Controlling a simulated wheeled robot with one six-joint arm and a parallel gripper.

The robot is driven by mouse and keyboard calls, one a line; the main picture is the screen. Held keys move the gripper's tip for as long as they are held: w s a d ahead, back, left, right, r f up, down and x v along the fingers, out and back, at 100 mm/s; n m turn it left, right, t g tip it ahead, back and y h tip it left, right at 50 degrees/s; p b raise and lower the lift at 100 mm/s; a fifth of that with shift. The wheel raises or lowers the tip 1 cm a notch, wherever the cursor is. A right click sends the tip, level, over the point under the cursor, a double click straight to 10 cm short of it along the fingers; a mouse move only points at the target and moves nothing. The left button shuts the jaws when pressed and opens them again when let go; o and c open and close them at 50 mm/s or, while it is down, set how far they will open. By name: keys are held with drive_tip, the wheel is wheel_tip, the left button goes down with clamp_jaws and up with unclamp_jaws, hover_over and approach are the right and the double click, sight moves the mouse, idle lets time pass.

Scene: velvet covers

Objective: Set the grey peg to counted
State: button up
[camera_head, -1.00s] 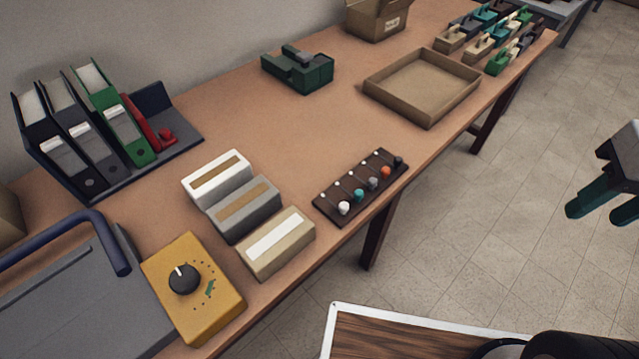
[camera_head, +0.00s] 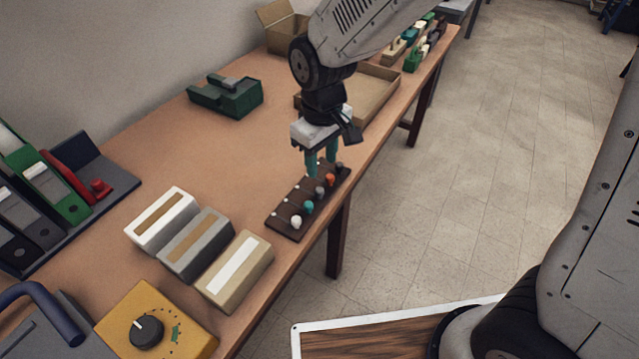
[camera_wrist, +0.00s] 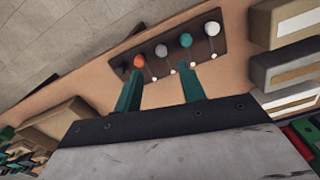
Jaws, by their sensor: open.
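The dark peg board (camera_head: 287,233) lies near the table's front edge. On it is a row of pegs with round heads: white (camera_head: 296,221), teal (camera_head: 309,206), grey (camera_head: 320,192), orange (camera_head: 330,179) and black (camera_head: 340,167). Small white dots line the board's other long side. In the wrist view the grey peg (camera_wrist: 161,50) stands between the orange peg (camera_wrist: 139,61) and the teal peg (camera_wrist: 186,40), all on the side away from the dots. My gripper (camera_head: 322,168) is open and empty above the board; its teal fingers (camera_wrist: 159,77) show beneath the grey peg in the picture.
Three label blocks (camera_head: 197,243) and a yellow dial box (camera_head: 178,324) stand left of the board. A cardboard tray (camera_head: 373,95) is behind my gripper. A green device (camera_head: 227,97) sits at the back. The middle of the table is clear.

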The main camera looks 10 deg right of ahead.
sight(320, 189)
drive_tip(key=shift+a+f, duration=0.2)
drive_tip(key=shift+f, duration=0.3)
wheel_tip(320, 189, down, 7)
drive_tip(key=shift+f, duration=0.1)
clamp_jaws()
drive_tip(key=shift+w, duration=0.15)
